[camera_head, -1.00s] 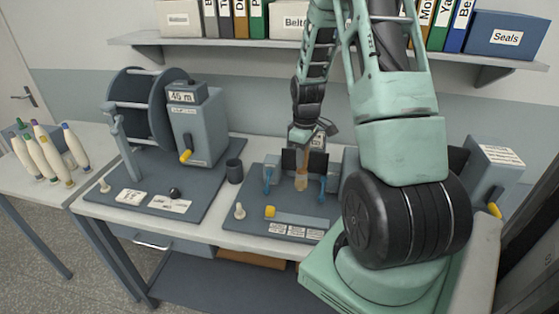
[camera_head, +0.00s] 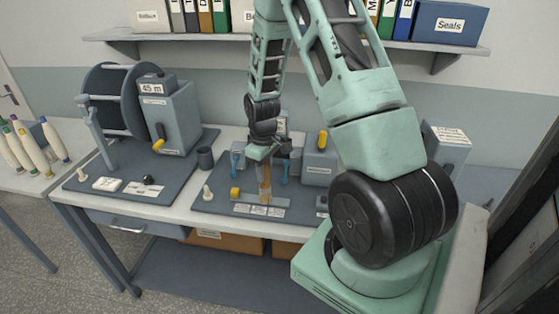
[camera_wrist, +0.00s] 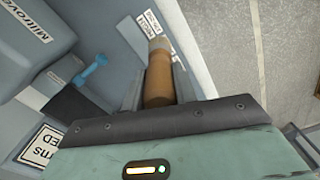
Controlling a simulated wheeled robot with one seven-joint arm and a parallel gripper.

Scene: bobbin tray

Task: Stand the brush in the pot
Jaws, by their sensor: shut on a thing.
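The brush (camera_head: 265,187) is a brown stick with a paler lower end, hanging about upright in the head view over the front part of the right-hand board. My gripper (camera_head: 264,163) is shut on its upper part. In the wrist view the brush (camera_wrist: 159,76) lies between the two fingers of my gripper (camera_wrist: 157,88), its pale end pointing away from me. The pot (camera_head: 205,157) is a small dark grey cup in the head view, standing between the two boards, left of the brush and apart from it. The pot's inside is hard to make out.
A reel winder (camera_head: 118,100) stands on the left board. A shelf (camera_head: 200,37) runs above.

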